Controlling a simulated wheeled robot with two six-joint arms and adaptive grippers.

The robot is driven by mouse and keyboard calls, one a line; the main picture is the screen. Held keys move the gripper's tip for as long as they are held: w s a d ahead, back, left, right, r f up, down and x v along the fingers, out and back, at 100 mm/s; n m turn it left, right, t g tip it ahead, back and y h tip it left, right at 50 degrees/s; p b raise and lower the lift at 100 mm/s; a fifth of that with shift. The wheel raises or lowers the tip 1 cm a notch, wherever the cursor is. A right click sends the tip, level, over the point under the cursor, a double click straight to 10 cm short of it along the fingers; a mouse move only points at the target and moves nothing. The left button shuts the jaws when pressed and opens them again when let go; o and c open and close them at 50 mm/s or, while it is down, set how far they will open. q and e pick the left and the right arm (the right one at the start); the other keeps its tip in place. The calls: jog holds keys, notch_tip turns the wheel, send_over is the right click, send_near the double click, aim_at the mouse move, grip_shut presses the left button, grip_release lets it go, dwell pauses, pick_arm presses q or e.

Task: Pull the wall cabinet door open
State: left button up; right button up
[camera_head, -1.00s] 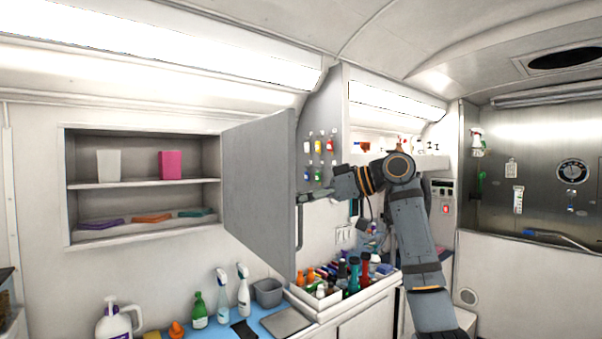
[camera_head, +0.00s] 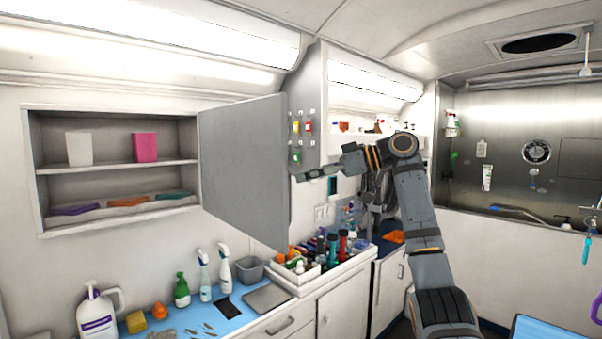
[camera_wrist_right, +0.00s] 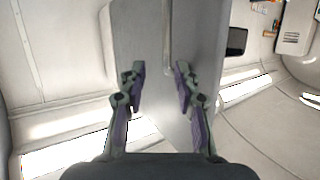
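The wall cabinet (camera_head: 40,190) is at the left in the head view. Its grey door (camera_head: 245,165) stands wide open, hinged on the cabinet's right side, with its inner face towards me. My right gripper (camera_head: 297,178) is at the door's free edge, on its outer side. In the right wrist view its two fingers (camera_wrist_right: 160,80) are apart and nothing is between the tips. The door's outer face (camera_wrist_right: 140,30) lies ahead of them, with the bar handle (camera_wrist_right: 167,38) in line with the gap. My left gripper is not in view.
The cabinet shelves hold a white bin (camera_head: 79,149), a pink bin (camera_head: 145,147) and folded cloths (camera_head: 128,201). Below, spray bottles (camera_head: 224,270) and a tray of bottles (camera_head: 293,272) stand on the counter. The space in front of the shelves is clear.

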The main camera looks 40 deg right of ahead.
jog(key=d, duration=0.1)
jog(key=d+p, duration=0.1)
jog(key=d, duration=0.1)
jog(key=shift+s+d+f, duration=0.1)
jog(key=shift+s+d, duration=0.2)
jog(key=shift+s, duration=0.05)
dwell(0.5)
